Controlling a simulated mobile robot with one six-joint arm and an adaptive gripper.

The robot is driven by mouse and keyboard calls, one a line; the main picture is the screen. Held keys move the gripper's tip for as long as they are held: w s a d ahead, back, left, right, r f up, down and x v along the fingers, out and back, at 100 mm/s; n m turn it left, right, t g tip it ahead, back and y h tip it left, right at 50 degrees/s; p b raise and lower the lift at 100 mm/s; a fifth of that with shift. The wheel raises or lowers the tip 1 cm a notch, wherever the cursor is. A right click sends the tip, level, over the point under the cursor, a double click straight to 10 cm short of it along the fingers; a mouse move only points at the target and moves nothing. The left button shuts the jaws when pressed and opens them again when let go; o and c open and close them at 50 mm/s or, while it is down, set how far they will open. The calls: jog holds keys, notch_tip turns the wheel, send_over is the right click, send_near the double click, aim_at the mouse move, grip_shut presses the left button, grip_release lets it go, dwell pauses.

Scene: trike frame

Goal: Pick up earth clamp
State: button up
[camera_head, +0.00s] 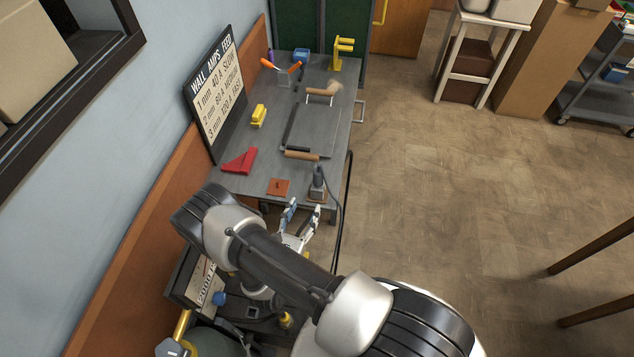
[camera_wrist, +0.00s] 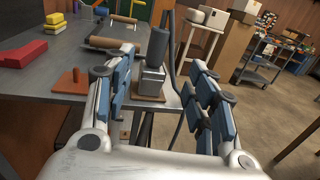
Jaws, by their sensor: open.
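What looks like the earth clamp (camera_head: 318,181) stands upright at the near right corner of the grey workbench (camera_head: 255,183). It has a dark grey handle above a silver metal body and sits on a small wooden block. My gripper (camera_head: 300,211) is open and empty, just short of the bench's near edge. Its blue-padded fingers (camera_wrist: 160,65) point toward the clamp without visible contact.
A dark cable (camera_head: 339,208) loops down beside the bench's right edge. An orange plate with a peg (camera_head: 278,187) and a red angled piece (camera_head: 240,161) lie left of the clamp. A wooden-handled tool (camera_head: 301,155) lies behind it. Open floor (camera_head: 430,190) is on the right.

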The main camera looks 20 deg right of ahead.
aim_at(316, 180)
jog(key=b+x, duration=0.1)
jog(key=x, duration=0.7)
jog(key=shift+d, duration=0.1)
jog(key=b+x, duration=0.1)
jog(key=x, duration=0.4)
jog(key=shift+w+d+f, duration=0.1)
jog(key=shift+w, duration=0.3)
jog(key=shift+c, duration=0.5)
jog(key=c, duration=1)
